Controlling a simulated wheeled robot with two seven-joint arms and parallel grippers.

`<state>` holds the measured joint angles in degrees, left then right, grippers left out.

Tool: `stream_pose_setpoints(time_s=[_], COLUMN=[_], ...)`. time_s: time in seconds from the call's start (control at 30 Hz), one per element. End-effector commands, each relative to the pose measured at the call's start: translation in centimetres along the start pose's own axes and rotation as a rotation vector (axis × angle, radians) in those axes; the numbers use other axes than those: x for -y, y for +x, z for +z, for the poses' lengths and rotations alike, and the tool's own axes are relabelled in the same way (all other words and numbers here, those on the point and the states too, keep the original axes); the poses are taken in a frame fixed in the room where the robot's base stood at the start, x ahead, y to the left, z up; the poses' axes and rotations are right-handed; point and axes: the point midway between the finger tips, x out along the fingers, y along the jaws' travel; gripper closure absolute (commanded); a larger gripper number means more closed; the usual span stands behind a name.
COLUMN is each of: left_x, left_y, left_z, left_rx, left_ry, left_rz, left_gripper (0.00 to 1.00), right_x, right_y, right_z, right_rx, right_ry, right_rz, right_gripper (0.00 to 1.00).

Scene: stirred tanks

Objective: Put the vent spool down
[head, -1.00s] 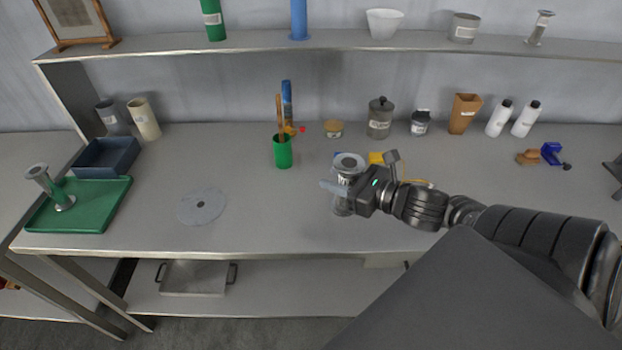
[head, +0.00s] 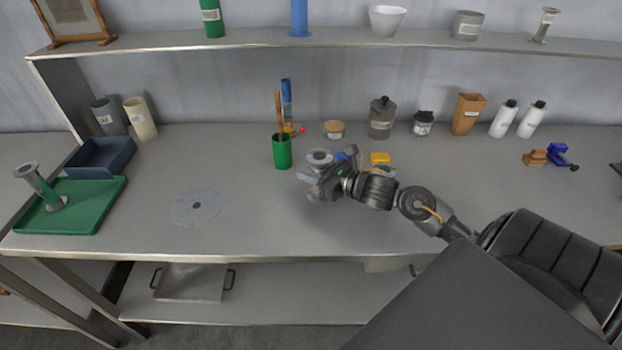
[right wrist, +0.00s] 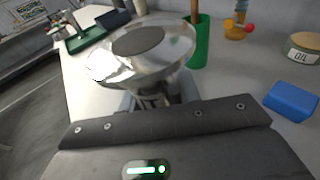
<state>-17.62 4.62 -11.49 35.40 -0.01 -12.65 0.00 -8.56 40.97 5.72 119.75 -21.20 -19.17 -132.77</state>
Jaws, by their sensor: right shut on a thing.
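My right gripper (head: 318,180) is shut on a metal flanged spool, the vent spool (head: 320,157), over the middle of the bench. Its round top flange faces up and it looks roughly upright. In the right wrist view, the shiny flange of the spool (right wrist: 150,45) stands just beyond the gripper, with its neck between the fingers. The gripper hides most of the lower part, so I cannot tell whether its base touches the bench. My left gripper is not in view.
A green tray (head: 100,210) holding another flanged spool (head: 45,188) is at far left.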

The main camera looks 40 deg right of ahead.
Motion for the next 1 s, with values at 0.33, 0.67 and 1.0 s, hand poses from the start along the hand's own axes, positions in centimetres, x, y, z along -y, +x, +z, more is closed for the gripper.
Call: stream_pose_setpoints(time_s=[0.33, 0.67, 1.0], left_x=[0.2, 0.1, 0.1], left_y=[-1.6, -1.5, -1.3], left_z=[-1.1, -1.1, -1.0], left_rx=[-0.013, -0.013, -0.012], left_ry=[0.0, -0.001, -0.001], left_rz=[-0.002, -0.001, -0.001], left_gripper=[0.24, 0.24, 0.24], right_x=[0.3, 0.2, 0.2], right_y=[1.0, 1.2, 1.2], right_z=[-2.7, -3.6, -3.8], right_rx=[-0.001, 0.0, -0.001], right_ry=[0.005, -0.001, -0.001], right_rz=[-0.003, -0.001, -0.001], right_gripper=[0.95, 0.95, 0.46])
